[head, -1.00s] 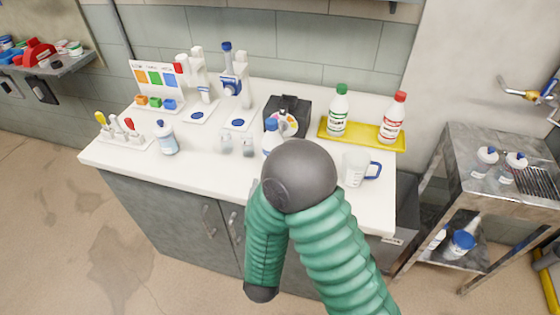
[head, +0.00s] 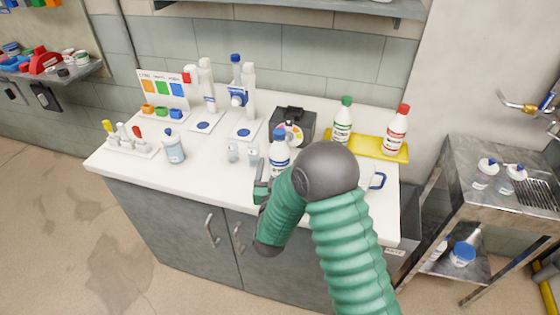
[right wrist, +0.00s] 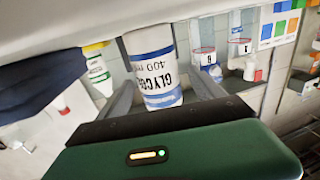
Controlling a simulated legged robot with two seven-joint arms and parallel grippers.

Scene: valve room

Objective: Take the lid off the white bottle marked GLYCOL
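The white GLYCOL bottle (head: 279,160) stands upright on the white counter with its blue lid (head: 280,133) on. In the right wrist view the bottle (right wrist: 153,72) appears upside down, its label readable, and its lid is hidden. My right gripper (head: 262,183) is beside the bottle, just left of and in front of it, partly hidden by my forearm. In the right wrist view its two fingers (right wrist: 163,98) are spread, with the bottle showing between them. I cannot tell if either finger touches it. My left gripper is not in view.
A black box (head: 292,119) stands behind the bottle. Green-capped (head: 342,120) and red-capped (head: 396,130) bottles stand on a yellow tray (head: 371,148) to the right. Small clear containers (head: 233,152) stand to the left.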

